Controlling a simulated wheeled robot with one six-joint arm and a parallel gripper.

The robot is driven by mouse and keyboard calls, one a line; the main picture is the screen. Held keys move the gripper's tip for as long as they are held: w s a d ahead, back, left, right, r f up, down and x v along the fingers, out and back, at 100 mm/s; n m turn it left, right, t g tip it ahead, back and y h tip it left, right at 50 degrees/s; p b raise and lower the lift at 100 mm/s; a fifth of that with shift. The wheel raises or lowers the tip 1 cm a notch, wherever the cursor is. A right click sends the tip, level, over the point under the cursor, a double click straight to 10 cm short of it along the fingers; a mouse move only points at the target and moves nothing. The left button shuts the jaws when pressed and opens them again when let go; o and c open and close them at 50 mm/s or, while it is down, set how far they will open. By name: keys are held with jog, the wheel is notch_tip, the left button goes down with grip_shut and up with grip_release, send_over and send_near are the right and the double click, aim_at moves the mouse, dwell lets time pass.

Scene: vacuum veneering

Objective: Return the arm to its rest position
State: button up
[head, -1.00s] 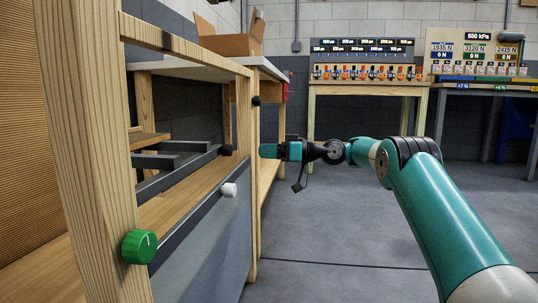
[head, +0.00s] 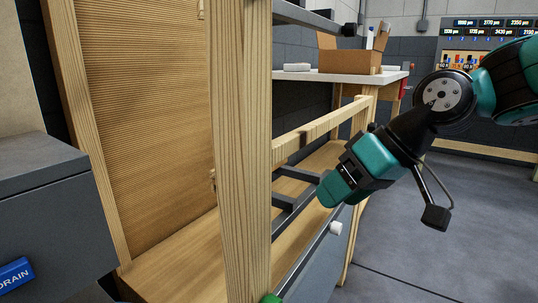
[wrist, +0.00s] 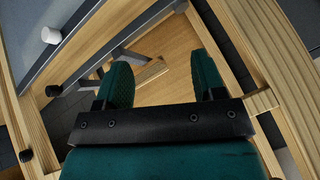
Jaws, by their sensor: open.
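My gripper (head: 333,190) is teal and black, at the end of my arm, which comes in from the right in the head view. In the head view it appears in front of the wooden frame of the cabinet (head: 243,150), near its lower rail. In the wrist view my gripper (wrist: 160,85) shows two teal fingers spread apart with nothing between them. Beyond the fingers lie the wooden shelf (wrist: 175,60) and a dark metal bracket. Whether any finger touches the frame cannot be told.
A green knob (head: 270,298) and a white knob (head: 336,228) stick out from the cabinet front. A grey box with a blue DRAIN label (head: 15,275) is at the left. A cardboard box (head: 350,55) stands on a bench behind. Grey floor (head: 440,260) is clear at the right.

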jog(key=s+d+r+g+h+p, duration=0.1)
jog(key=s+d+h+p, duration=0.15)
jog(key=s, duration=0.65)
jog(key=s+d+g+h+p, duration=0.15)
jog(key=s+p, duration=0.25)
jog(key=s, duration=0.5)
notch_tip(320, 180, up, 37)
jog(key=w+p, duration=0.1)
jog(key=p, duration=3.5)
jog(key=shift+w+a+y, duration=0.15)
jog(key=shift+w+y, duration=0.05)
jog(key=shift+y, duration=0.2)
